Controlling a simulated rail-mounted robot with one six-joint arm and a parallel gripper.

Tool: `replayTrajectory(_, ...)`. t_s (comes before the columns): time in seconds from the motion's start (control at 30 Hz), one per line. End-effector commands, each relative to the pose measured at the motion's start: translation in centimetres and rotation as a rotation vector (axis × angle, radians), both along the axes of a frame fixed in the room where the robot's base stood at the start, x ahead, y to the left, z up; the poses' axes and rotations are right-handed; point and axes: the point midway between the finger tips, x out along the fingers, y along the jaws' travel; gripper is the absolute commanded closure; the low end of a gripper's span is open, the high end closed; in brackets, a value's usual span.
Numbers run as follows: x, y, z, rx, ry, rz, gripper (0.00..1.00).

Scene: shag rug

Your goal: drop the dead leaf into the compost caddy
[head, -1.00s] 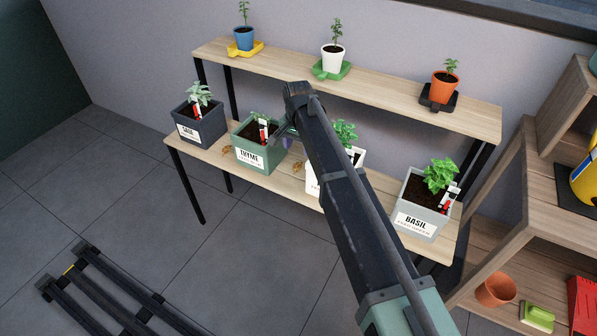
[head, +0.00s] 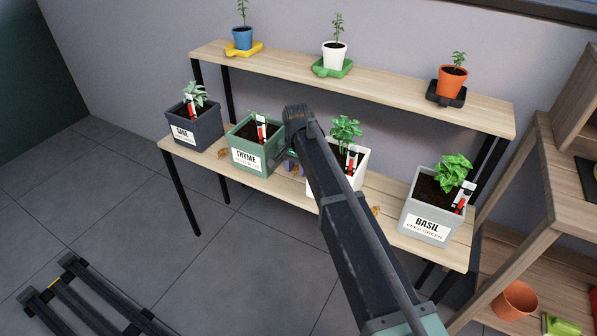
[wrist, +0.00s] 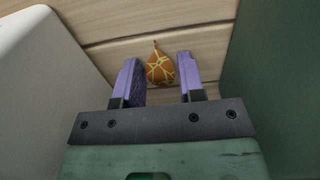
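A dead leaf (wrist: 160,68), orange-brown with yellow veins, lies on the lower wooden plank in the wrist view. My gripper (wrist: 158,60) is open, with one purple finger on each side of the leaf and gaps between. In the head view my gripper (head: 293,167) is low between the green thyme pot (head: 246,160) and the white pot (head: 327,193), mostly hidden by my arm. Other brown leaves lie left of the thyme pot (head: 223,153) and right of the white pot (head: 376,210). I cannot make out a compost caddy.
The wrist view shows a pale pot wall (wrist: 40,80) at left and a green pot wall (wrist: 275,80) at right, close by. The sage pot (head: 194,128) and basil pot (head: 432,207) share the plank. The upper shelf (head: 390,82) carries three small pots. A wooden rack (head: 560,190) stands right.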

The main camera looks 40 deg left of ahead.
Motion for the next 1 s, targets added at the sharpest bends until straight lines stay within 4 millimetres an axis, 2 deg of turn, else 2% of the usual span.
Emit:
replayTrajectory(0.03, 0.0, 0.0, 0.0, 0.0, 0.0, 0.0, 0.72)
replayTrajectory(0.2, 0.0, 0.0, 0.0, 0.0, 0.0, 0.0, 0.96)
replayTrajectory(0.37, 0.0, 0.0, 0.0, 0.0, 0.0, 0.0, 0.97)
replayTrajectory(0.4, 0.0, 0.0, 0.0, 0.0, 0.0, 0.0, 1.0)
replayTrajectory(0.67, 0.0, 0.0, 0.3, 0.0, 0.0, 0.0, 1.0)
replayTrajectory(0.87, 0.0, 0.0, 2.4, 0.0, 0.0, 0.0, 1.0)
replayTrajectory(1.0, 0.0, 0.0, 5.5, 0.0, 0.0, 0.0, 1.0)
